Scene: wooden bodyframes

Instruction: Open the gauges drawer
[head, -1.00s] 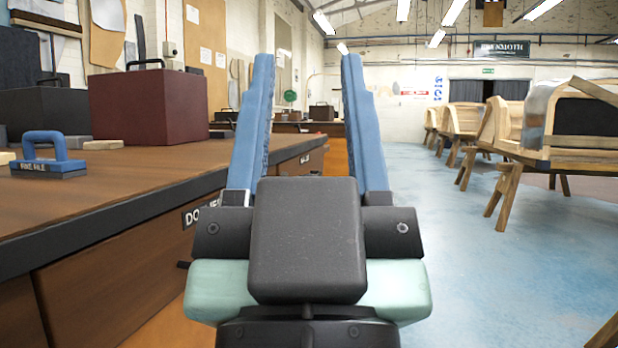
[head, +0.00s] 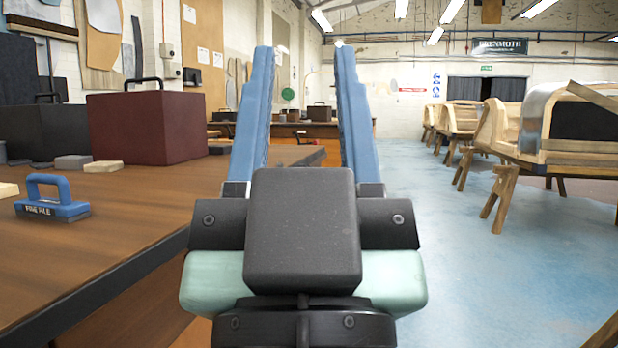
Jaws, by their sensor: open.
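A long wooden workbench (head: 150,205) with a dark edge runs along my left. Its brown front (head: 135,312) shows only as a narrow strip below the edge. No gauges label is readable, so I cannot tell which part is the gauges drawer. My gripper hides much of the bench front farther along, and I see no contact with it.
On the bench are a blue-handled block (head: 52,208) marked FINE PILE, a burgundy box (head: 150,128), a dark box (head: 48,132) and small blocks. Wooden bodyframes (head: 560,130) stand on the right. The blue floor (head: 455,260) between is clear. Another bench (head: 290,130) stands at the back.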

